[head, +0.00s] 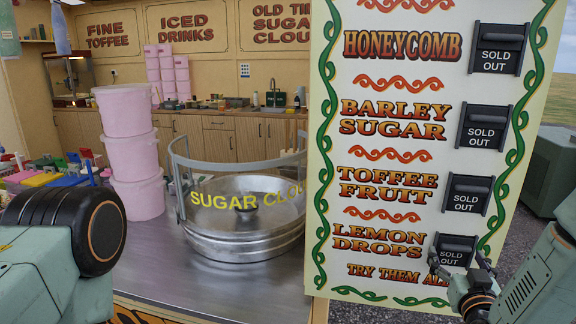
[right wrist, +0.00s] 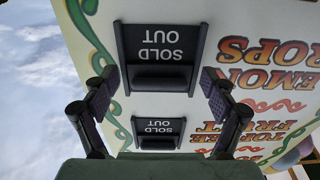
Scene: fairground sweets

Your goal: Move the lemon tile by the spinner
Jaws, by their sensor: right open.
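The lemon tile (head: 456,244) is a black "SOLD OUT" tile with a ledge, on the menu board beside the words "LEMON DROPS". In the right wrist view the tile (right wrist: 158,45) appears upside down. My right gripper (head: 460,270) is open at the tile's lower part in the head view. In the right wrist view its two fingers (right wrist: 158,88) stand either side of the tile, with gaps. The spinner (head: 240,244) is a round metal pan with a clear "SUGAR CLOUD" guard, left of the board. My left gripper is out of view.
The menu board (head: 390,165) carries several more "SOLD OUT" tiles; the toffee fruit tile (head: 467,193) is directly above. Stacked pink tubs (head: 135,155) stand left of the spinner. The metal counter (head: 150,265) is bare in front of the tubs.

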